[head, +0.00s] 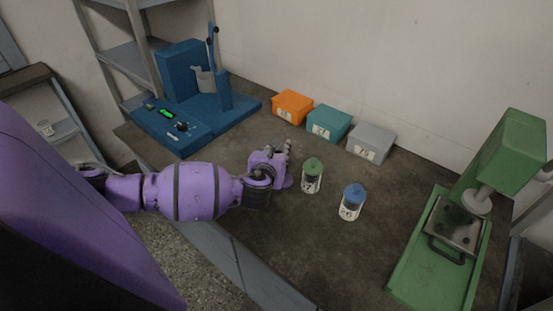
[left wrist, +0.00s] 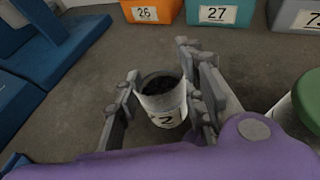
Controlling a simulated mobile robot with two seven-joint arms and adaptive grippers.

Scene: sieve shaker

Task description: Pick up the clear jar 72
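The clear jar 72 (left wrist: 162,103) stands upright on the bench in the left wrist view. It has no lid, dark contents, and a white label on which the 2 reads clearly. My left gripper (head: 277,158) is low over the bench in the head view and hides the jar there. In the left wrist view its two fingers stand on either side of the jar, spread about the jar's width. They look open, with the jar between them; I cannot tell whether either one touches it. My right gripper is not in view.
A green-lidded jar (head: 312,176) stands close to the right of my left gripper, with a blue-lidded jar (head: 352,202) beyond. Orange (head: 292,107), teal (head: 329,124) and grey (head: 371,143) boxes line the wall. A blue device (head: 190,95) is back left, a green press (head: 455,235) right.

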